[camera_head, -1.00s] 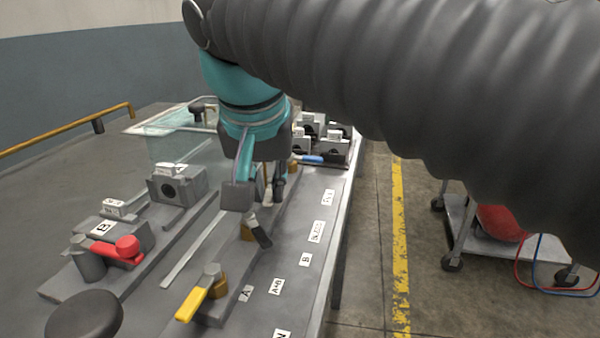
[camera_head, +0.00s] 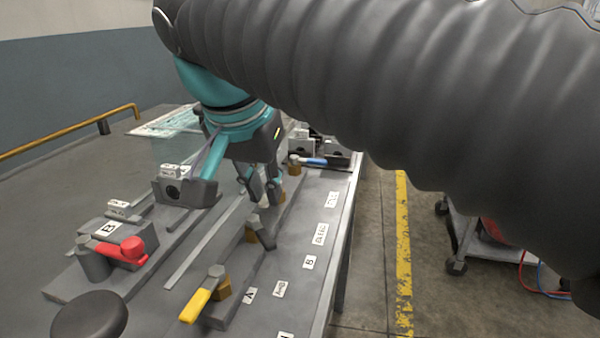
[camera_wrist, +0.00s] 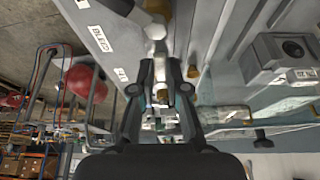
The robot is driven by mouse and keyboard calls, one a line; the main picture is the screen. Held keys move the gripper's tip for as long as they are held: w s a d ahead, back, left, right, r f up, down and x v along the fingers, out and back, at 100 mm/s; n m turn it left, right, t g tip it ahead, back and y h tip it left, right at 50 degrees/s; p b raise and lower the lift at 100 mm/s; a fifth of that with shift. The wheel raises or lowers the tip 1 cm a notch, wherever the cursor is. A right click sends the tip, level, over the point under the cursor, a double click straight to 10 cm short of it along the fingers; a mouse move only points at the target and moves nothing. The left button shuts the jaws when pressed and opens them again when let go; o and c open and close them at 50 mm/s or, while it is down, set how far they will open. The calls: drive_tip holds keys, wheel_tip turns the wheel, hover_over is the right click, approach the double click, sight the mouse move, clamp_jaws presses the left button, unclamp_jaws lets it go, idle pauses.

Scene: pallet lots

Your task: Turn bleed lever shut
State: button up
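My gripper (camera_head: 260,196) points down over the row of valves along the bench's right side. Its fingers look parted. In the wrist view, a pale lever (camera_wrist: 153,30) on a brass body (camera_wrist: 158,6) reaches toward my gripper (camera_wrist: 160,70) and runs in between the fingertips. The BLEED label (camera_wrist: 100,38) lies beside it on the bench; the label also shows in the head view (camera_head: 320,234). In the head view the fingers hide most of this lever, and I cannot tell whether they touch it.
A black-handled valve (camera_head: 262,234) and a yellow lever (camera_head: 200,303) stand nearer in the row; a blue lever (camera_head: 313,161) is farther. A red lever (camera_head: 124,251) and a grey gauge block (camera_head: 172,192) are left. A cart (camera_head: 462,225) stands on the floor right.

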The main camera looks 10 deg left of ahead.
drive_tip(key=o, duration=0.4)
drive_tip(key=shift+o, duration=0.2)
drive_tip(key=v, duration=1.2)
drive_tip(key=shift+a, duration=0.1)
